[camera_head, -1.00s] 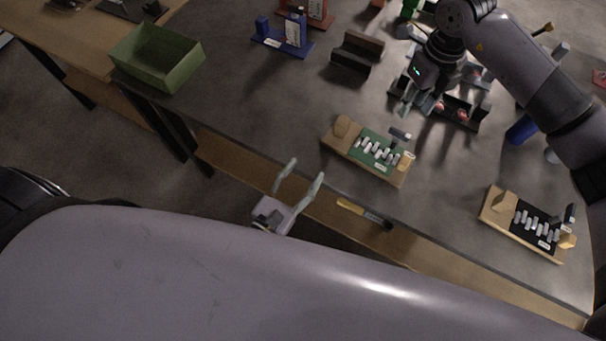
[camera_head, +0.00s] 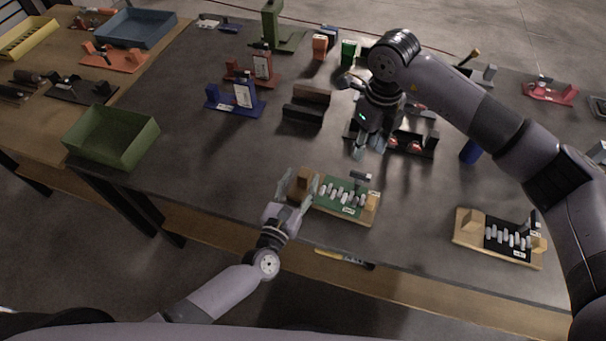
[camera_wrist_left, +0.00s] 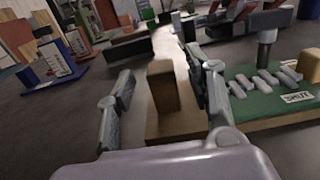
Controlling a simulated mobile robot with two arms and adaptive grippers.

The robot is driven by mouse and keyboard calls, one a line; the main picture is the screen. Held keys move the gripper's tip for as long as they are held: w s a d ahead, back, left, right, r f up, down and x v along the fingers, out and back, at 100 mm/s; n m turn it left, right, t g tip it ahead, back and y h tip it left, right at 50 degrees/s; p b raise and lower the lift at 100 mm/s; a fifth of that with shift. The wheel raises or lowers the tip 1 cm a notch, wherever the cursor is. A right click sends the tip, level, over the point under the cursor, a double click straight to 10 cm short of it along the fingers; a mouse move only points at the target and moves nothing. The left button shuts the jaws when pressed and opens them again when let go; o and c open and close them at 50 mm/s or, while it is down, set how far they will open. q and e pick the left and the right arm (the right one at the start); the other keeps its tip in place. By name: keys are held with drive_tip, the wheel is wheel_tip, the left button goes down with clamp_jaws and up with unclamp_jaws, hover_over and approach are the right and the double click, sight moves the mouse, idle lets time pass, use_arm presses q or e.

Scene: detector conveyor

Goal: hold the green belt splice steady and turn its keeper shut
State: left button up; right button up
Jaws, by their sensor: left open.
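The green belt splice (camera_head: 328,205) is a green panel with several pale pegs on a wooden base near the table's front edge. It also shows in the wrist view (camera_wrist_left: 255,103). A grey bar on a post, which looks like its keeper (camera_head: 361,177), stands at its back right; it shows in the wrist view (camera_wrist_left: 267,35). A wooden block (camera_wrist_left: 164,92) rises from the base's left end. My left gripper (camera_head: 297,188) is open, its fingers either side of this block, contact unclear. My right gripper (camera_head: 368,151) looks open and empty, behind the splice.
A similar black-panelled fixture (camera_head: 484,240) stands at right. A dark rack (camera_head: 428,150) with red parts is by my right gripper. Dark blocks (camera_head: 303,114), a blue stand (camera_head: 233,107) and a green bin (camera_head: 112,136) lie left. A yellow-handled tool (camera_head: 340,257) lies at the front edge.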

use_arm(q)
drive_tip(key=shift+x, duration=1.15)
drive_tip(key=shift+c, duration=0.4)
clamp_jaws()
